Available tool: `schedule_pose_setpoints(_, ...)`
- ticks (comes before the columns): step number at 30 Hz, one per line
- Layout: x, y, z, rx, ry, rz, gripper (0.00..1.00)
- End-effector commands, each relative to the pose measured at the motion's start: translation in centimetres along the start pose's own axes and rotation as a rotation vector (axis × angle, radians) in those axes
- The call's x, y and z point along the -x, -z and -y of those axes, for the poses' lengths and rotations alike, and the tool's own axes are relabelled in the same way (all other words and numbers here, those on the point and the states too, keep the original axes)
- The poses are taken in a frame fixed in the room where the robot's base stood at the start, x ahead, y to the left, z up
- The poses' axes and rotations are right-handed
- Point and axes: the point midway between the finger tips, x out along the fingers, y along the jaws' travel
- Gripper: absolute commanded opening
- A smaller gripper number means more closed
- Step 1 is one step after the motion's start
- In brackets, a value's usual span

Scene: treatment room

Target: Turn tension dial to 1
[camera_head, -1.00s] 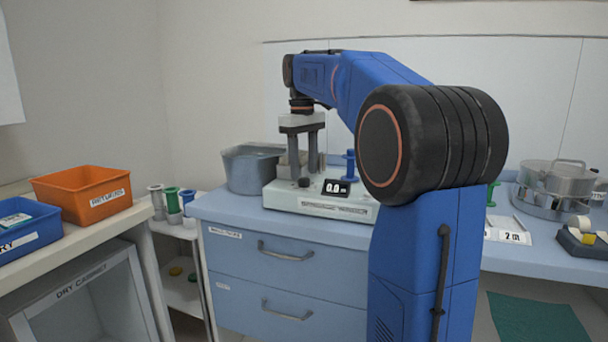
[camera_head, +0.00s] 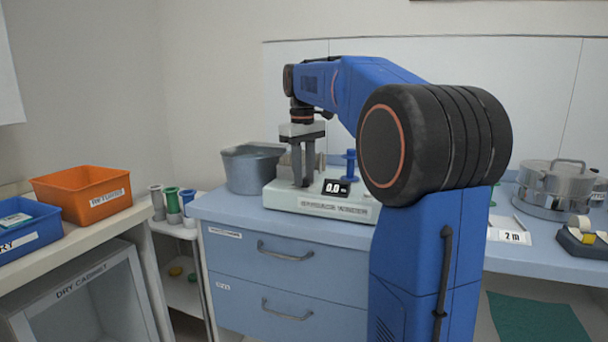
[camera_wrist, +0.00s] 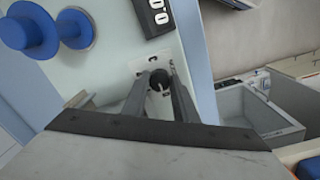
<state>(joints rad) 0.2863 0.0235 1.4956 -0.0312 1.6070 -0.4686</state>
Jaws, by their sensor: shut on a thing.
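The winder (camera_head: 285,200) is a pale machine on the blue counter, with a small black display (camera_head: 337,188) reading 0.0. Its tension dial is a small dark round knob (camera_wrist: 159,82) with a light pointer mark, seen in the wrist view on a white marked plate (camera_wrist: 143,66). My gripper (camera_head: 302,184) points straight down at the front left of the winder. In the wrist view its two grey fingers (camera_wrist: 160,76) are on either side of the dial, shut on it. In the head view the fingers hide the dial. The plate's scale marks are too blurred to read.
A grey metal pot (camera_head: 252,170) stands close on the left. An orange bin (camera_head: 82,194) and several spools are further left. A steel pot (camera_head: 555,183) is far right.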

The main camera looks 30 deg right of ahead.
Motion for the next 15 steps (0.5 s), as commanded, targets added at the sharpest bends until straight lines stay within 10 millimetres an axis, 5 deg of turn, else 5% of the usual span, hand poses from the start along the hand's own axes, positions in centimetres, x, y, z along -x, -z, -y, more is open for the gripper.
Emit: schedule_pose_setpoints(15,0.04,0.08,0.02,-0.305,-0.001,0.010,0.04)
